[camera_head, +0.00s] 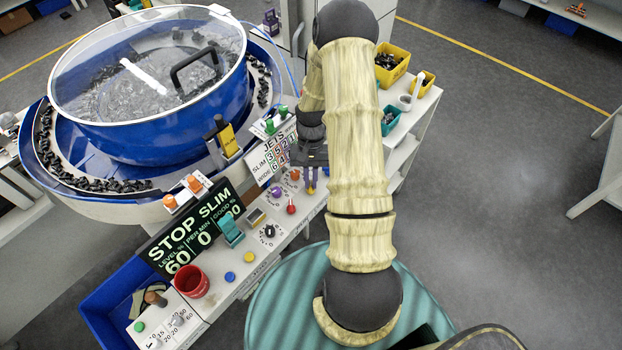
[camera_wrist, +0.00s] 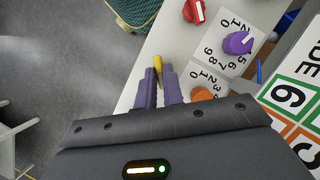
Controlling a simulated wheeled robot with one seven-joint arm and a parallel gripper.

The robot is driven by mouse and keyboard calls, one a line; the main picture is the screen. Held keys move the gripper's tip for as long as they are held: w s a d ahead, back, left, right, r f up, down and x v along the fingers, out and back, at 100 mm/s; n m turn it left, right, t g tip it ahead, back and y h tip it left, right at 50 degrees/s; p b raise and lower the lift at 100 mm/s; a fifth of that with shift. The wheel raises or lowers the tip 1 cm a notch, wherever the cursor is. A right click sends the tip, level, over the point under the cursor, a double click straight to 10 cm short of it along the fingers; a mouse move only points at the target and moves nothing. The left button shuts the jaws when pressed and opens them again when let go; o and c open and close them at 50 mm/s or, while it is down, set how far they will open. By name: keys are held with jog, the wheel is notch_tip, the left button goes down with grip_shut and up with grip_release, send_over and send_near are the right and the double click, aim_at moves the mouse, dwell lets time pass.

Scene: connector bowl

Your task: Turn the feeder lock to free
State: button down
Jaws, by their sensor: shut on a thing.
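My gripper (camera_head: 312,190) is over the right edge of the control counter, with its purple-grey fingers pointing down. In the wrist view the fingers (camera_wrist: 158,82) are shut on a small yellow piece (camera_wrist: 157,66), which shows between and past their tips. I cannot tell whether this piece is the feeder lock's handle or a loose part, or whether it touches the counter. No readable label marks the feeder lock.
An orange knob (camera_wrist: 203,95) sits close beside the fingers. The blue feeder bowl (camera_head: 160,120) and the STOP SLIM display (camera_head: 190,230) stand left. Yellow and teal bins (camera_head: 388,120) are behind my arm. Open floor (camera_head: 490,200) lies to the right.

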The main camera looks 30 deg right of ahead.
jog(key=shift+n, duration=0.5)
jog(key=c, duration=1.5)
grip_release()
jog(key=b+v, duration=0.1)
jog(key=v, duration=0.4)
jog(key=b+v, duration=0.1)
jog(key=v, duration=0.5)
jog(key=b+v, duration=0.1)
jog(key=v, duration=0.5)
jog(key=shift+w+a+r, duration=0.15)
jog(key=shift+a+r, duration=0.05)
jog(key=shift+a, duration=0.05)
jog(key=shift+a, duration=0.1)
